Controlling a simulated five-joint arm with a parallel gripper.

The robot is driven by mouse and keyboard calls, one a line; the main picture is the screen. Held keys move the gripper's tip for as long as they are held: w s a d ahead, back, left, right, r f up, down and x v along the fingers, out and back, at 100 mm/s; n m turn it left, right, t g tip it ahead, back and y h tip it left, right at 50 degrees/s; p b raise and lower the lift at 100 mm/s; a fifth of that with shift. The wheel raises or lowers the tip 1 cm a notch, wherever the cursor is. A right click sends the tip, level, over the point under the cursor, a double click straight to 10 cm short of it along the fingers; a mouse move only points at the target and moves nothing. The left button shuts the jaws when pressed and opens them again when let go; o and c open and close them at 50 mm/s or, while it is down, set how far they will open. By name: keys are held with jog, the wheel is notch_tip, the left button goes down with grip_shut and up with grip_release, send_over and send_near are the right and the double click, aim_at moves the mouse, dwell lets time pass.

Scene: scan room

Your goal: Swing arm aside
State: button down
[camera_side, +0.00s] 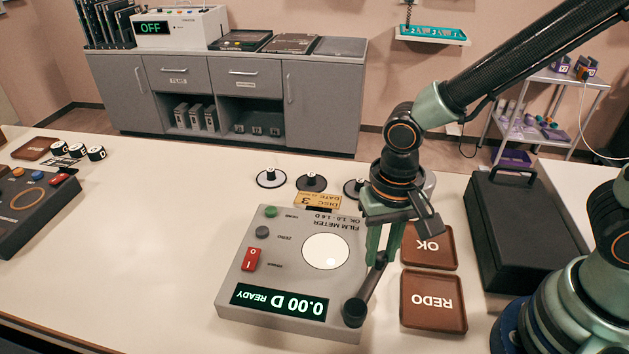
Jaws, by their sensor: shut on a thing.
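The film meter (234,287) is a grey box on the white table, its lettering upside down in this view. Its display (278,301) reads "0.00 D READY". Its round white window (326,251) is uncovered. The meter's dark swing arm (369,288) runs from a thick round post at the meter's front right corner up and slightly right, along the meter's right edge, clear of the window. My gripper (379,258) points down and is shut on the swing arm near its upper end. The green fingers partly hide that end.
Brown trays marked OK (446,260) and REDO (448,325) lie right of the meter. A black case (530,235) stands further right. Several small discs (270,178) and a tan card (317,200) lie behind the meter. The table's left middle is clear.

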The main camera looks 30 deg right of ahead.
jog(key=shift+s+r, duration=0.1)
dwell(0.4)
jog(key=c, duration=0.7)
grip_release()
notch_tip(320, 180, up, 12)
jog(key=w+d+r+n+t, duration=0.1)
jog(key=d+t, duration=0.1)
jog(key=d, duration=0.3)
jog(key=w+d+r+n+t, duration=0.1)
jog(key=d+n, duration=0.1)
jog(key=d, duration=0.3)
jog(key=w+d+r+n+t, duration=0.1)
jog(key=d+t, duration=0.1)
jog(key=d, duration=0.3)
jog(key=shift+r+t, duration=0.15)
jog(key=shift+t, duration=0.15)
